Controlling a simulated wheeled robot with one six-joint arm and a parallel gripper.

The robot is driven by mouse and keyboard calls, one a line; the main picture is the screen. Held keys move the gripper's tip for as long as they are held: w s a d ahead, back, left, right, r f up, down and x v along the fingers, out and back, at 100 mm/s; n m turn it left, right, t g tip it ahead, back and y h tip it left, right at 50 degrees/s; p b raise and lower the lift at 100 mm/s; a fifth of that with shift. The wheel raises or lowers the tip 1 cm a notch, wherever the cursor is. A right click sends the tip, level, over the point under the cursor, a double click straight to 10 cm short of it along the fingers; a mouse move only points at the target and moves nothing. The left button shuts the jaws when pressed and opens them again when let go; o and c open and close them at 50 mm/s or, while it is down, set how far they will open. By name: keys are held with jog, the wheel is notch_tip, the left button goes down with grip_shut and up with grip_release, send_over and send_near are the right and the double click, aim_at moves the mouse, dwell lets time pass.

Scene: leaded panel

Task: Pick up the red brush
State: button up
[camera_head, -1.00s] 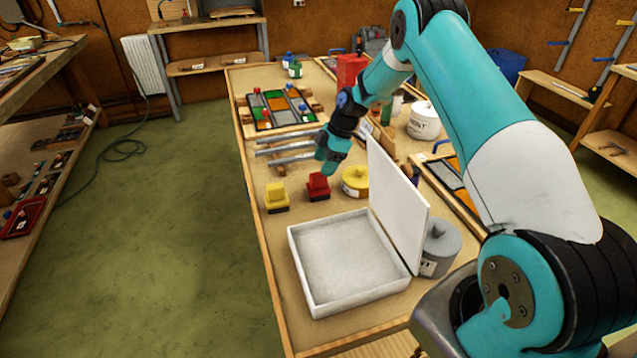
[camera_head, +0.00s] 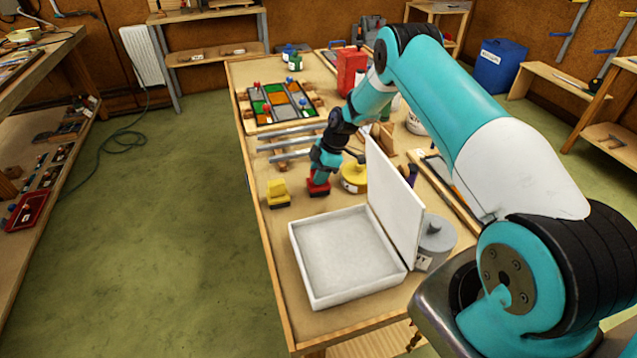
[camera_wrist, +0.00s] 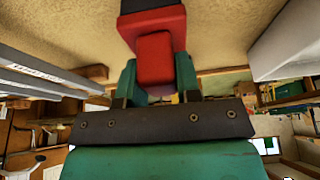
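The red brush (camera_head: 318,188) stands upright on the workbench, with a dark base and a red top. My gripper (camera_head: 320,176) is directly over it, pointing down, with its fingers at the brush's top. In the wrist view the red brush (camera_wrist: 154,50) lies between the two green fingers of my gripper (camera_wrist: 156,72), one on each side of its narrow handle. I see no clear gap beside the handle, but cannot tell whether the fingers press on it. The dark base appears to rest on the bench.
A yellow brush (camera_head: 278,193) stands just left of the red one. A yellow round container (camera_head: 354,177) is close on the right. A white open box (camera_head: 296,254) with a raised lid (camera_head: 394,203) is nearer me. Metal bars (camera_head: 285,143) lie behind, beside the leaded panel (camera_head: 281,104).

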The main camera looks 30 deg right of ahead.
jog(key=shift+r, duration=0.15)
notch_tip(320, 180, up, 20)
jog(key=b, duration=0.5)
jog(key=shift+b, duration=0.35)
